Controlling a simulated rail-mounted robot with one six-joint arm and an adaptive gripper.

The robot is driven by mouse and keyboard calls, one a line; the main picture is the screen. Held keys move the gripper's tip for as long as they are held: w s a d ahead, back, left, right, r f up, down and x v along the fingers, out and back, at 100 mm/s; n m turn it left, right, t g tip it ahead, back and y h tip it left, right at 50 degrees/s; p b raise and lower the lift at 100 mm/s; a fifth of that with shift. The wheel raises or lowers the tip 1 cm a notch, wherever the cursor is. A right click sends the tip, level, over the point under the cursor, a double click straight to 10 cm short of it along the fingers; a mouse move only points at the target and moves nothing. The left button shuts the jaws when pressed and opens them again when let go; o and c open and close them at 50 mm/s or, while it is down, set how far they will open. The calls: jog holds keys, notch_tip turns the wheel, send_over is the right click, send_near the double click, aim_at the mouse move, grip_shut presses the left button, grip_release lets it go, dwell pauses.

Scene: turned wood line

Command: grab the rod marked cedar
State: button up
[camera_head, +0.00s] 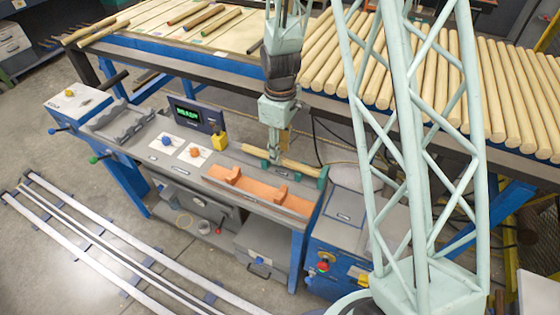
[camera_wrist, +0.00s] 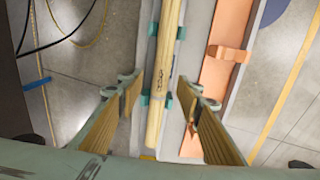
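A pale wooden rod (camera_head: 298,166) lies on green supports at the back of the workbench. In the wrist view the rod (camera_wrist: 168,50) runs lengthwise, with small dark lettering that seems to read cedar. My gripper (camera_head: 277,150) is above the rod, pointing down. In the wrist view my gripper (camera_wrist: 158,92) is open, with one wood-faced finger on each side of the rod and visible gaps between. Whether the fingertips are down to the rod's height is hard to tell.
An orange tray (camera_head: 230,184) with raised rests lies in front of the rod. A display (camera_head: 187,113) and a yellow block (camera_head: 220,141) stand to the left. Many pale rods (camera_head: 440,85) lie on the rear table, and several darker-ended rods (camera_head: 214,22) lie at its left.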

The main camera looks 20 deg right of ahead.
jog(key=shift+f, duration=1.4)
jog(key=shift+c, duration=0.9)
jog(key=c, duration=0.9)
jog(key=shift+r, duration=0.1)
notch_tip(320, 180, up, 18)
jog(key=p, duration=0.8)
jog(key=shift+p, duration=0.4)
